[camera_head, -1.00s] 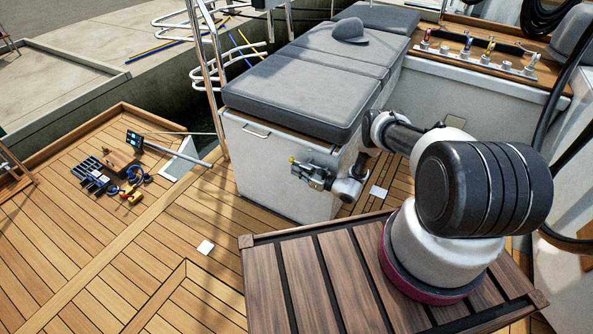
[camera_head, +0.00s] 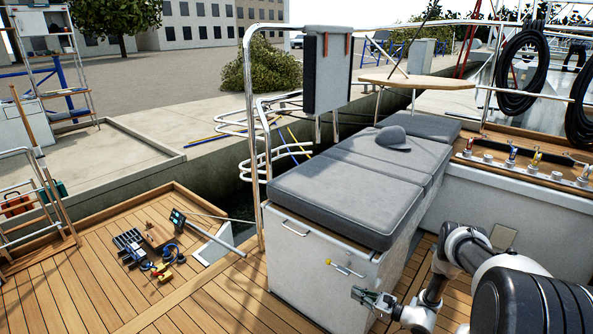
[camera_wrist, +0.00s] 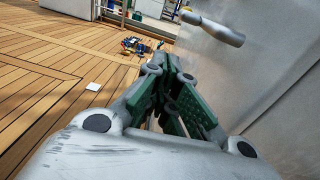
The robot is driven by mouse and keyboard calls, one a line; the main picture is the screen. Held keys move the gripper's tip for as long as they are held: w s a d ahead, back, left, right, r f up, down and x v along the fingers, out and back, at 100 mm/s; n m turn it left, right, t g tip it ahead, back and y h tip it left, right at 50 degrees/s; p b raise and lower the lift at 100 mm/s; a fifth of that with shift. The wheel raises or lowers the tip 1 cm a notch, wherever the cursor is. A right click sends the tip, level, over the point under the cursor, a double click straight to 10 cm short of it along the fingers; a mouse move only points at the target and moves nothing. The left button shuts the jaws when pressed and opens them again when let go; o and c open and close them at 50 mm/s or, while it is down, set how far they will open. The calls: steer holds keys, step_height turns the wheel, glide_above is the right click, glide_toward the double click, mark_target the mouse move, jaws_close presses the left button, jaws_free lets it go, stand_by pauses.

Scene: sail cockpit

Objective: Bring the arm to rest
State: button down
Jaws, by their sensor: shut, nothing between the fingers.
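My gripper (camera_head: 368,298) is at the front of the white seat locker (camera_head: 318,272), low and to the right of a small bar handle (camera_head: 345,268) with a yellow end. In the wrist view, my gripper's dark green-padded fingers (camera_wrist: 166,62) are closed together with nothing between them. The handle also shows in the wrist view (camera_wrist: 212,28), up and right of the fingertips and apart from them. My arm (camera_head: 470,255) is bent, reaching from the lower right corner.
Grey cushions (camera_head: 350,185) and a cap (camera_head: 393,140) top the locker. Tools (camera_head: 160,270) lie on the teak deck at left, also far off in the wrist view (camera_wrist: 135,45). Open deck (camera_wrist: 50,70) lies left of my gripper.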

steer(key=s+a+r+n+g+y, duration=0.1)
steer(key=s+a+r+n+g, duration=0.15)
steer(key=s+n+g, duration=0.75)
steer(key=s+d+r+n+g+h, duration=0.2)
steer(key=s+d+r+n+h, duration=0.15)
steer(key=r, duration=0.95)
steer(key=s+d+r+n+g+h, duration=0.25)
steer(key=d+r, duration=0.25)
steer(key=r, duration=0.8)
steer(key=s+d+r+n+g+h, duration=0.1)
steer(key=s+d+r+n+h, duration=0.25)
steer(key=r, duration=0.95)
steer(key=s+r+n+t+h, duration=0.2)
steer(key=s+r, duration=0.4)
steer(key=r, duration=0.5)
steer(key=s+r+n+t+h, duration=0.3)
steer(key=s+r+t, duration=0.3)
steer(key=r, duration=0.6)
steer(key=shift+a+r+n+t, duration=0.2)
steer(key=shift+n+t, duration=0.25)
steer(key=shift+n, duration=0.1)
steer(key=c, duration=2.2)
jaws_free()
